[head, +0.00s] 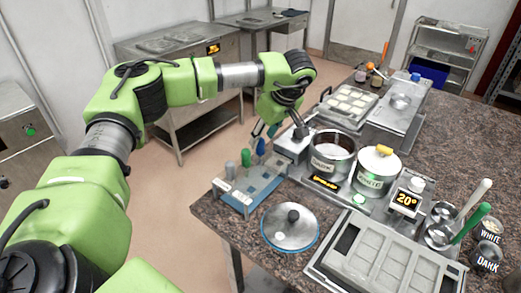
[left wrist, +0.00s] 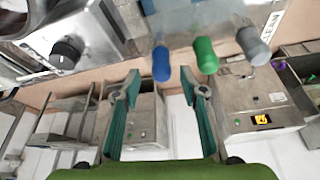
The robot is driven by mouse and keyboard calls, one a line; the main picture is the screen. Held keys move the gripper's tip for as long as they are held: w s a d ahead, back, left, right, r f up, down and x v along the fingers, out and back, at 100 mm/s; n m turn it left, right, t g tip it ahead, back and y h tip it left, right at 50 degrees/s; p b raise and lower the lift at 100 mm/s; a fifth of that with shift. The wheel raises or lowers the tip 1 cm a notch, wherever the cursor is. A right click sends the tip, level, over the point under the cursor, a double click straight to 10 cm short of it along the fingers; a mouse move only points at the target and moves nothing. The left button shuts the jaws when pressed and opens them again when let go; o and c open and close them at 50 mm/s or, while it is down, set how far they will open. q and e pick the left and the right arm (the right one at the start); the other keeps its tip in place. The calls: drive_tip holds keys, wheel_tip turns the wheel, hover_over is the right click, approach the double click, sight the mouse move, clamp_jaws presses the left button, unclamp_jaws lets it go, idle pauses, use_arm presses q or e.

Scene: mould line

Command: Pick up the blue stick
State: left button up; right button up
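The blue stick (head: 260,147) stands upright in a clear-topped rack (head: 238,202) at the table's left edge. A green stick (head: 246,158) and a grey stick (head: 229,170) stand in the same rack, in a row with it. My left gripper (head: 264,131) is just above and behind the blue stick. In the left wrist view my left gripper (left wrist: 160,78) is open and empty, and the rounded end of the blue stick (left wrist: 161,63) shows in line with the gap between the fingertips, a little beyond them. The green stick (left wrist: 205,55) is just right of the right finger. My right gripper is out of view.
A pot (head: 332,155) and a white-lidded container (head: 376,170) stand right of the gripper. A round lid (head: 290,228) lies in front of the rack. A grey mould tray (head: 380,262) fills the front right. The floor left of the table is clear.

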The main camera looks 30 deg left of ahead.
sight(260, 142)
use_arm(q)
drive_tip(key=x, duration=0.3)
drive_tip(key=shift+s+a+f+p, duration=0.1)
drive_tip(key=shift+s+f+p, duration=0.1)
drive_tip(key=shift+p, duration=0.1)
clamp_jaws()
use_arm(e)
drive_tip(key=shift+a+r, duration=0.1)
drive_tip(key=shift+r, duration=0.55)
